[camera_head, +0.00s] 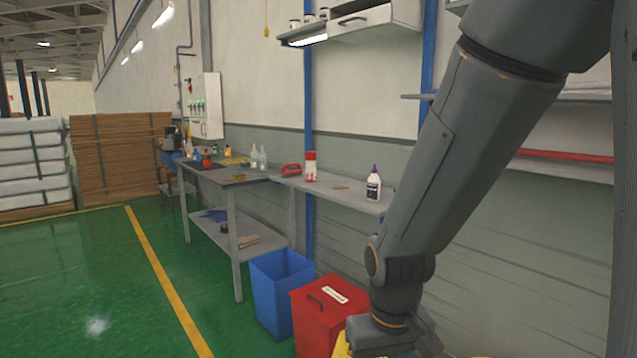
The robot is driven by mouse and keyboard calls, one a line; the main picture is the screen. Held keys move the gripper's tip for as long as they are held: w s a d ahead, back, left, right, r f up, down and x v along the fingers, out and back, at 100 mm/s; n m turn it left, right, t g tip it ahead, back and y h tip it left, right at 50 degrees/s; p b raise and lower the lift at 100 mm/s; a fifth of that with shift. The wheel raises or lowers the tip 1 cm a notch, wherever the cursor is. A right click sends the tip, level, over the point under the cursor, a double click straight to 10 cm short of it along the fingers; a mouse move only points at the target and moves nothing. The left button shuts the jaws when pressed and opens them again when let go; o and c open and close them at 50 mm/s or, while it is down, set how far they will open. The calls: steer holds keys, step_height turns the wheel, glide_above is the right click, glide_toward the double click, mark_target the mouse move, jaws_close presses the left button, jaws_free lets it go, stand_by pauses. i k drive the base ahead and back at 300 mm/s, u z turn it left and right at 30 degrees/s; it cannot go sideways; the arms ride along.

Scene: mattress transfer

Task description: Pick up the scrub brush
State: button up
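A small tan, block-like thing (248,240) lies on the lower shelf of the grey workbench (240,178). It looks like the scrub brush, but it is too small to be sure. My arm comes down across the right side of the view, well to the right of the bench and nearer to me. Its wrist is at the bottom edge. The fingers of my gripper are out of view, so what they hold does not show.
A blue bin (282,290) and a red lidded bin (328,315) stand on the floor before the bench. A narrow wall shelf (325,192) carries a red-and-white can (310,167) and a white bottle with a purple cap (373,185). Green floor at left is clear.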

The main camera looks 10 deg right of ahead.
mark_target(296, 173)
steer(key=u, duration=0.5)
steer(key=k, duration=0.65)
steer(key=u, duration=0.85)
steer(key=i, duration=2.95)
steer(key=z, duration=0.2)
steer(key=i, duration=1.5)
steer(key=z, duration=1.5)
steer(key=i, duration=0.8)
steer(key=z, duration=0.95)
